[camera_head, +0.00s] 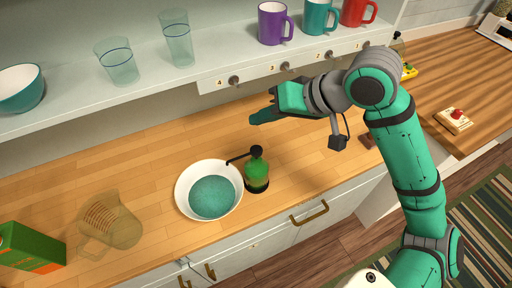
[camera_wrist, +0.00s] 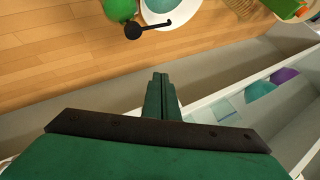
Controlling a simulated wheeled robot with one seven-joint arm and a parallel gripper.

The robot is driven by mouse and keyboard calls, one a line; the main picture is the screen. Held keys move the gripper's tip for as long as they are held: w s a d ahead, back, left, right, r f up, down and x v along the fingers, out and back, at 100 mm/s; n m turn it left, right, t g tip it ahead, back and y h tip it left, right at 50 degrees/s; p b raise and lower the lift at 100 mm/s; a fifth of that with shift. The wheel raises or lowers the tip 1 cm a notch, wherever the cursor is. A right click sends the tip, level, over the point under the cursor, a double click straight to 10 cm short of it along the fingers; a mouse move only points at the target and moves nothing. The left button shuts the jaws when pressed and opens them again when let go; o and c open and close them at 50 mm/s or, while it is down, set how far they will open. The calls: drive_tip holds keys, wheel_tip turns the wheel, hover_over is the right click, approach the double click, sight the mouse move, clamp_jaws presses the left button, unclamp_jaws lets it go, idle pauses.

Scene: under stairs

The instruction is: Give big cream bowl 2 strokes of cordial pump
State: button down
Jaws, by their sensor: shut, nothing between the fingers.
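The big cream bowl (camera_head: 181,194) stands on the wooden counter in the head view, with a teal area inside that I cannot tell as liquid or glaze. The cordial pump (camera_head: 257,174) is a green bottle with a black pump head (camera_head: 256,151), upright just right of the bowl. Its spout points left, over the bowl's rim. In the wrist view the black pump head (camera_wrist: 133,31), part of the green bottle (camera_wrist: 120,9) and part of the bowl (camera_wrist: 183,10) show at the top. My gripper (camera_head: 255,119) is shut and empty, above and behind the pump; its fingertips (camera_wrist: 160,76) also show in the wrist view.
A shelf (camera_head: 145,91) above the counter holds a teal bowl (camera_head: 20,88), two glasses and several mugs. Numbered knobs line the shelf front near my arm. A clear jug (camera_head: 110,226) and a green box (camera_head: 31,246) stand left of the cream bowl. Counter behind the pump is clear.

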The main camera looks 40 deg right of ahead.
hover_over(261, 151)
wheel_tip(261, 151, down, 7)
drive_tip(key=shift+f, duration=0.45)
drive_tip(key=shift+w, duration=0.1)
idle(0.4)
idle(0.3)
drive_tip(key=shift+w, duration=0.1)
idle(0.7)
drive_tip(key=shift+a, duration=0.2)
drive_tip(key=shift+s+d, duration=0.25)
drive_tip(key=shift+d, duration=0.05)
drive_tip(key=shift+a+f, duration=0.1)
drive_tip(key=shift+f, duration=0.3)
drive_tip(key=shift+w, duration=0.1)
